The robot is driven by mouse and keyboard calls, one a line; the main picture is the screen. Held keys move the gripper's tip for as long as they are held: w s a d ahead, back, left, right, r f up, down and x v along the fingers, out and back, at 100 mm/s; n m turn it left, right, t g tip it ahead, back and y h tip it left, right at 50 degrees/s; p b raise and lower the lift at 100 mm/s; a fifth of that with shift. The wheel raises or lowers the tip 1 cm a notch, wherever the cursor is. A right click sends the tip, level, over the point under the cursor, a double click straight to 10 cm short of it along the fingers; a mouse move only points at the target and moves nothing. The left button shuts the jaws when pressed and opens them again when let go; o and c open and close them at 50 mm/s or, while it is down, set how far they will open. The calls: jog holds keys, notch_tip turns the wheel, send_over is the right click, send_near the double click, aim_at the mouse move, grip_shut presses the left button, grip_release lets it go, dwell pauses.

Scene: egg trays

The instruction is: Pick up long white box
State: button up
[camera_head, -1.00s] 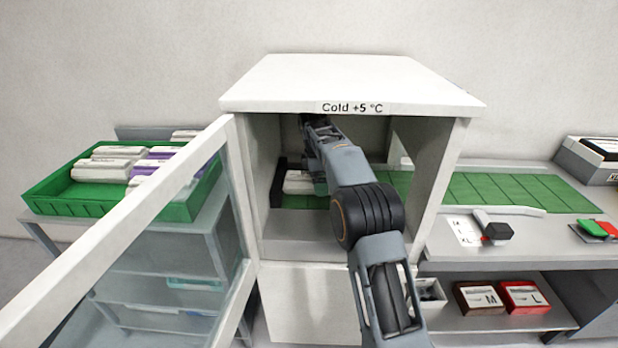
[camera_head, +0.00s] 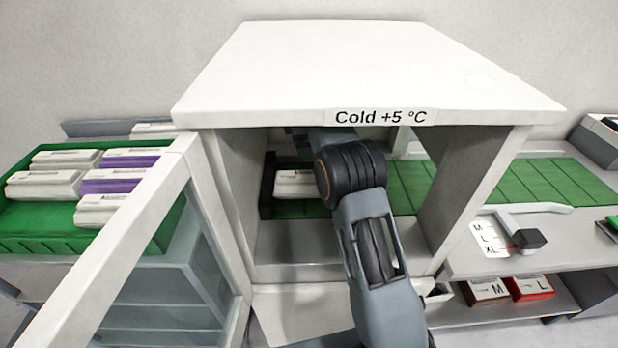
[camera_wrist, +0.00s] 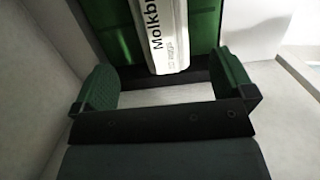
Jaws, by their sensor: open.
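A long white box (camera_head: 296,183) lies on a green surface inside the cold cabinet, partly hidden behind my arm in the head view. In the wrist view the white box (camera_wrist: 162,35) shows dark lettering and lies on the green surface, its near end just beyond the space between my fingers. My gripper (camera_wrist: 162,90) is open and empty, with one green-padded finger on each side of the box's line. In the head view my gripper is hidden behind my own arm inside the cabinet.
The cabinet (camera_head: 350,75) has side walls close around my arm, and its glass door (camera_head: 110,255) stands open at left. A green crate (camera_head: 30,243) with several white and purple boxes is at left. A counter (camera_head: 470,262) with green mat is at right.

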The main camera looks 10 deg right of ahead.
send_over(311, 174)
jog(key=a, duration=0.1)
notch_tip(311, 174, down, 7)
jog(key=shift+r, duration=0.15)
jog(key=shift+d+f, duration=0.15)
jog(key=shift+f, duration=0.9)
jog(key=shift+d+f, duration=0.2)
jog(key=shift+f, duration=0.9)
jog(key=shift+d+f, duration=0.15)
jog(key=shift+f, duration=0.9)
jog(key=shift+c, duration=0.2)
jog(key=shift+r, duration=0.1)
jog(key=c, duration=1)
